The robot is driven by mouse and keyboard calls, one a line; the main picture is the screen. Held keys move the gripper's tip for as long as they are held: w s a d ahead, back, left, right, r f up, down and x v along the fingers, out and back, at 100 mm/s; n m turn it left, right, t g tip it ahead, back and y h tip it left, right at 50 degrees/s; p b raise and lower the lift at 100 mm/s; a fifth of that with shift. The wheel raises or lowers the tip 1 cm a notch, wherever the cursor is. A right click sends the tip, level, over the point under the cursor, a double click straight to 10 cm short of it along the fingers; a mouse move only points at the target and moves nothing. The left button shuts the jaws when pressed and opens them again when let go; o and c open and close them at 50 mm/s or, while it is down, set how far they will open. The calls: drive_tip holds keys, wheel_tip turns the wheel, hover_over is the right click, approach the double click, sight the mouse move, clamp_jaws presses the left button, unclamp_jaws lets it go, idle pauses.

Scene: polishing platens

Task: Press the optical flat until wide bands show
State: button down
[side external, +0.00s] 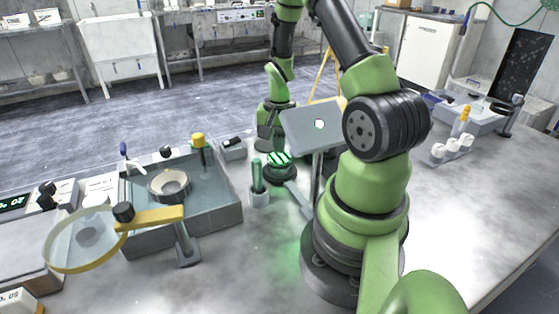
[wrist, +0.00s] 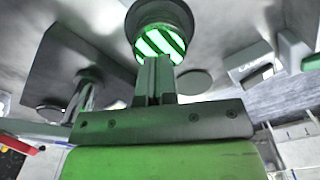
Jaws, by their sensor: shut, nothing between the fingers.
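The optical flat (side external: 279,159) is a round disc glowing green with dark stripes, on a dark round stand (side external: 281,174) in the middle of the bench. In the wrist view the flat (wrist: 160,43) shows a few broad, slanted bright bands between dark ones. My gripper (wrist: 154,64) is shut and empty. Its fingertips overlap the flat's near edge in the wrist view; I cannot tell whether they touch it. In the side view my gripper (side external: 267,143) is beside and behind the flat, its tips partly hidden.
A grey panel (side external: 300,132) on a post stands right of the flat. A grey tray (side external: 225,205) and a yellow-rimmed magnifier (side external: 72,268) are at left.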

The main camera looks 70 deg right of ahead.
sight(278, 158)
drive_tip(key=shift+r, duration=2.65)
drive_tip(key=shift+w+a+r, duration=0.1)
drive_tip(key=shift+a+r, duration=0.05)
drive_tip(key=shift+r, duration=0.15)
drive_tip(key=w+a+r+n+t, duration=0.2)
drive_tip(key=a+r+n, duration=0.1)
drive_tip(key=a+r, duration=0.3)
drive_tip(key=s+a+r+n+t+y, duration=0.1)
drive_tip(key=s+a+r+n+t, duration=0.1)
drive_tip(key=s+a+r+n, duration=0.2)
drive_tip(key=s+a+r+n+t+y, duration=0.1)
drive_tip(key=s+a+r+n+t, duration=0.2)
drive_tip(key=a+r, duration=0.5)
drive_tip(key=a+n, duration=0.1)
drive_tip(key=a, duration=0.3)
drive_tip(key=shift+s+a+r, duration=0.15)
drive_tip(key=shift+s+r, duration=0.25)
